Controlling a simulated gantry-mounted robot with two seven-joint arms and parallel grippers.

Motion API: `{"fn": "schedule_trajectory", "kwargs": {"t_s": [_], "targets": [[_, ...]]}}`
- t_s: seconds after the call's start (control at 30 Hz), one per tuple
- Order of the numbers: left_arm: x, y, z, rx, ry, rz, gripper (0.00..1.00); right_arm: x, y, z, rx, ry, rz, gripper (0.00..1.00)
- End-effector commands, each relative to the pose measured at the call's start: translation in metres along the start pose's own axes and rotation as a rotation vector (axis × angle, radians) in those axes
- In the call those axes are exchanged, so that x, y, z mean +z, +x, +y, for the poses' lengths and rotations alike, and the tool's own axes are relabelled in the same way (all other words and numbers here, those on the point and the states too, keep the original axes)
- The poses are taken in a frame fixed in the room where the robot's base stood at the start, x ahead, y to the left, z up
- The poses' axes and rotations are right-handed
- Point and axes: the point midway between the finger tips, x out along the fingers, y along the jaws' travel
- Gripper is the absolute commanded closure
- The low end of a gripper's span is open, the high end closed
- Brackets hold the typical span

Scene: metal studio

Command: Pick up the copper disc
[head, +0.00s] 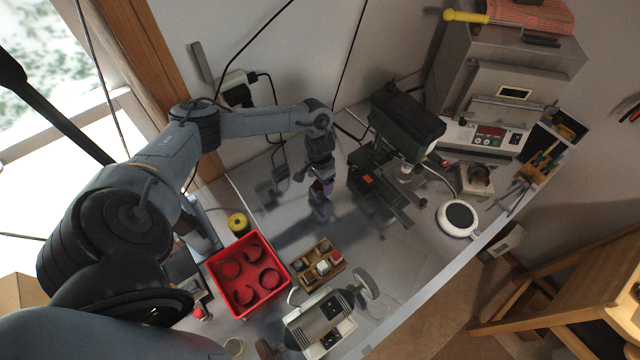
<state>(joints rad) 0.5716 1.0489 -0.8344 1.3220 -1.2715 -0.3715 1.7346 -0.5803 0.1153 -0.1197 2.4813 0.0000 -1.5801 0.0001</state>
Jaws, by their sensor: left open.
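My left gripper (320,212) hangs downward over the grey bench (290,225), in the middle of the view and left of the drill press. Its jaws are open and I see nothing held between them. It is small and dark here, so the fingertips are hard to make out. I cannot pick out a copper disc with certainty. It may be hidden by the gripper or too small to tell apart. My right gripper is not in view.
A drill press (405,120) stands right of the gripper. A red tray (213,275), a wooden compartment box (300,278) and a bench machine (320,318) are in front. A yellow spool (238,224), a white round device (457,218) and a kiln (500,75) stand around.

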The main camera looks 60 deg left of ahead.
Motion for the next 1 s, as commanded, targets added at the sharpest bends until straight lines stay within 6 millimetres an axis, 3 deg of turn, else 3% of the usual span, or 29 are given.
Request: {"fn": "schedule_trajectory", "kwargs": {"t_s": [1.0], "targets": [[0.0002, 0.0050, 0.0000, 0.000, 0.000, -0.001, 0.19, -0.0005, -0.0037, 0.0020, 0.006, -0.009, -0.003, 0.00]]}}
